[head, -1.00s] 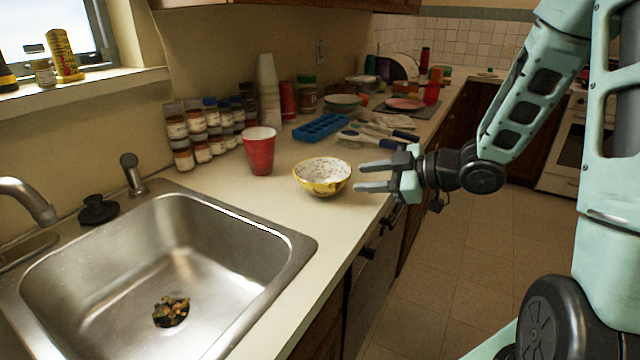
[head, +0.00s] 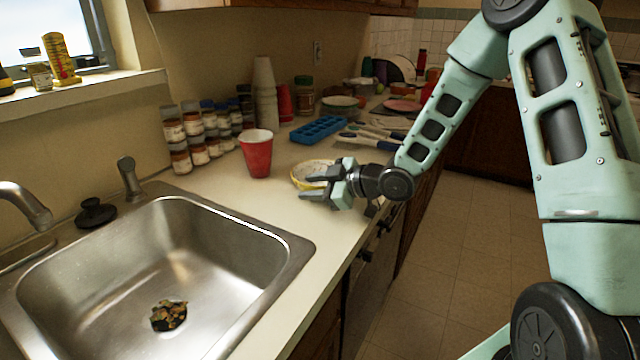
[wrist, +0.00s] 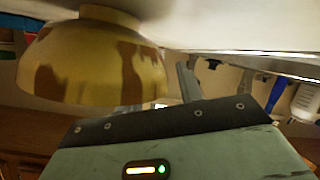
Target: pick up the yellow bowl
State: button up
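The yellow bowl (head: 299,170) with a pale speckled inside stands upright on the counter, right of the red cup. My gripper (head: 307,186) is at the bowl's near right side, its fingers apart and partly covering the bowl in the head view. I cannot tell whether a finger touches it. In the wrist view, which is upside down, the yellow bowl (wrist: 90,62) with brown patches fills the upper left, close to my gripper. A grey finger (wrist: 187,80) shows beside it. Nothing appears to be held.
A red cup (head: 257,155) stands just left of the bowl. A blue ice tray (head: 319,130), utensils (head: 372,140) and stacked cups (head: 265,95) are behind. The steel sink (head: 290,262) lies in front left. The counter edge drops off to the right.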

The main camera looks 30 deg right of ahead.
jog(key=shift+c, duration=0.4)
jog(key=shift+w, duration=0.1)
grip_shut()
